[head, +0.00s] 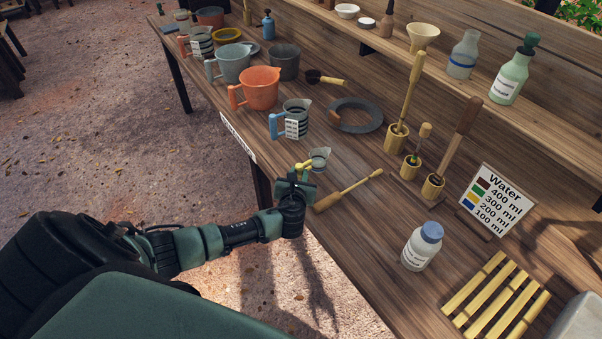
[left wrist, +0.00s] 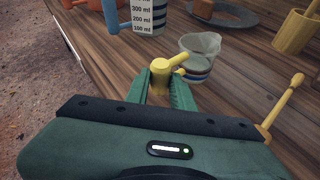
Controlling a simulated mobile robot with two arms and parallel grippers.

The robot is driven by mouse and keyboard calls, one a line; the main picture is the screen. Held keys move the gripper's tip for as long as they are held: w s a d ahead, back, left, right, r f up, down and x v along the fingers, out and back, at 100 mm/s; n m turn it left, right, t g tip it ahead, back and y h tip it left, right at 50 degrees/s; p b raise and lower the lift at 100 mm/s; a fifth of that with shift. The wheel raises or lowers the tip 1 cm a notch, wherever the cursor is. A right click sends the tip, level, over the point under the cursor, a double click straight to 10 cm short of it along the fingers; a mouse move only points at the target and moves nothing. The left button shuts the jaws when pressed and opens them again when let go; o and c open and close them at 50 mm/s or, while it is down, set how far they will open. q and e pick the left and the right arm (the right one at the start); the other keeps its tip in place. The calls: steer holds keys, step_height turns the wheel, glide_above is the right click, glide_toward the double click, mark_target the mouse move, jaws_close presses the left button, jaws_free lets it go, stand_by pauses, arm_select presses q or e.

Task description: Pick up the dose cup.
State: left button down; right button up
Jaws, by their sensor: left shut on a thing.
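The dose cup (head: 320,157) is a small clear cup with a yellow handle, near the front edge of the wooden bench. In the left wrist view the cup (left wrist: 200,58) shows coloured bands near its base and stands upright. My left gripper (head: 298,180) is at the handle side of the cup. Its green fingers (left wrist: 163,90) are shut on the yellow handle, just in front of the clear cup body. I cannot tell whether the cup's base touches the bench. My right gripper is not in view.
A striped measuring jug (head: 294,118) with a blue handle stands behind the cup. A wooden tool (head: 348,190) lies close by on the right.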

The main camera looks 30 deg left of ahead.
arm_select(q)
step_height(320, 180, up, 20)
steer(key=shift+f, duration=0.15)
stand_by(1.0)
stand_by(0.4)
